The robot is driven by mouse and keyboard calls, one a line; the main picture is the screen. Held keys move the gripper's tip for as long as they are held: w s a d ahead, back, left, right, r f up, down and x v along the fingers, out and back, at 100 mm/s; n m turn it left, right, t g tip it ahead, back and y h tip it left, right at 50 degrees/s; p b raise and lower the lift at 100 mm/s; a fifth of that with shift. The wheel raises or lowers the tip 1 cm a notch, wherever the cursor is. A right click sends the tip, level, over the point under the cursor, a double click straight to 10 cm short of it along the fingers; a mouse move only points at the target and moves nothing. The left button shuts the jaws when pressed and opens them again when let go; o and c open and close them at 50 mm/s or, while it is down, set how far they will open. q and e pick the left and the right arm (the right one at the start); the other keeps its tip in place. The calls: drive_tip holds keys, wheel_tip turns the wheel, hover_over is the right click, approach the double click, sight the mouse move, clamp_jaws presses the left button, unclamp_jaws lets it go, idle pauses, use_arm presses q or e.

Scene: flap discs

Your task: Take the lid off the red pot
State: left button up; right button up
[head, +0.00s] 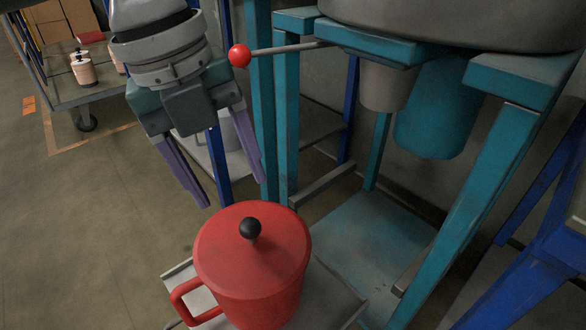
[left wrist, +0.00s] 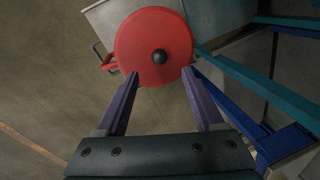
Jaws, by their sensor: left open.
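The red pot (head: 258,300) stands on a small grey stand at the bottom of the head view, its handle on the left. Its red lid (head: 225,245) is on it, with a round black knob (head: 250,228) in the middle. In the left wrist view the lid (left wrist: 135,40) and knob (left wrist: 160,57) lie ahead, just past the fingertips. My left gripper (head: 235,193) is open and empty, above and behind the pot in the head view. In the left wrist view its two purple fingers (left wrist: 163,75) point at the lid, apart from the knob. My right gripper is not seen.
The grey stand (head: 338,300) is under the pot. A teal machine frame (head: 285,110) with a red-ball lever (head: 239,55) stands close to the right of my left gripper. A cart (head: 93,95) with pots is far left; open floor lies at left.

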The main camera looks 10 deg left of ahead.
sight(246, 221)
use_arm(q)
wheel_tip(246, 221, down, 3)
drive_tip(key=shift+d+f+b, duration=0.1)
drive_tip(key=shift+b, duration=0.55)
drive_tip(key=f+b, duration=0.2)
drive_tip(key=f, duration=0.1)
drive_tip(key=w+d+f+b, duration=0.1)
drive_tip(key=f, duration=0.1)
drive_tip(key=shift+f+b, duration=0.25)
drive_tip(key=shift+b, duration=0.15)
drive_tip(key=shift+r, duration=0.1)
clamp_jaws()
